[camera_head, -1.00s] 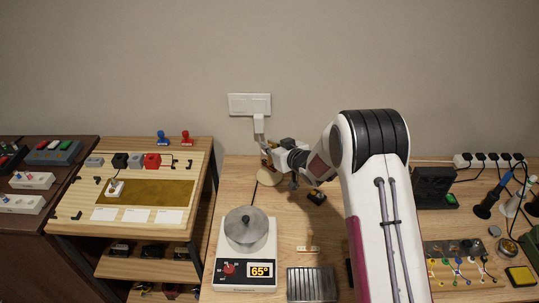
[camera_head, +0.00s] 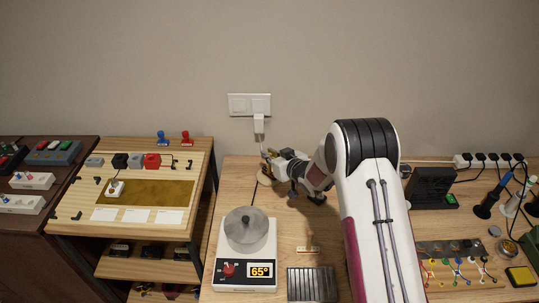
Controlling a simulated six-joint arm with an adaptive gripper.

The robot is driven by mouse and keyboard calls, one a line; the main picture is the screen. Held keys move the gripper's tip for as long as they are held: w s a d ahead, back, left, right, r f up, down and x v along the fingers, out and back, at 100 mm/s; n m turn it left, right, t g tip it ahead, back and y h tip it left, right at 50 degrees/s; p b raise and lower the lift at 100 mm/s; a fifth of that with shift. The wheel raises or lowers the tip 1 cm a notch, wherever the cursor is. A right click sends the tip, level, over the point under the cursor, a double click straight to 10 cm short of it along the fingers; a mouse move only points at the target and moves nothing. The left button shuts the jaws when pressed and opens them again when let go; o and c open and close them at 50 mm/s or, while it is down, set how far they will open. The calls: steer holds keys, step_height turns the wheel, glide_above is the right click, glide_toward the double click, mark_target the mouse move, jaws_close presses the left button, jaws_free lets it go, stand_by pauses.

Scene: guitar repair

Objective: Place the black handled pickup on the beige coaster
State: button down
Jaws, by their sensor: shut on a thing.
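My gripper (camera_head: 272,163) is at the back of the wooden table, below the wall socket, and points left. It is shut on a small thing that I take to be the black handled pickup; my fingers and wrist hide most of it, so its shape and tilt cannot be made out.
A small dark object (camera_head: 316,200) lies under my wrist. A white plug with a cable (camera_head: 259,124) hangs behind. A dark ribbed block (camera_head: 312,284) lies at the front.

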steer(key=shift+f, duration=0.15)
steer(key=c, duration=2.1)
jaws_free()
steer(key=shift+s+d+r, duration=0.2)
steer(key=shift+s+r, duration=0.1)
steer(key=v, duration=1.1)
steer(key=shift+s+r, duration=0.1)
steer(key=shift+r, duration=0.1)
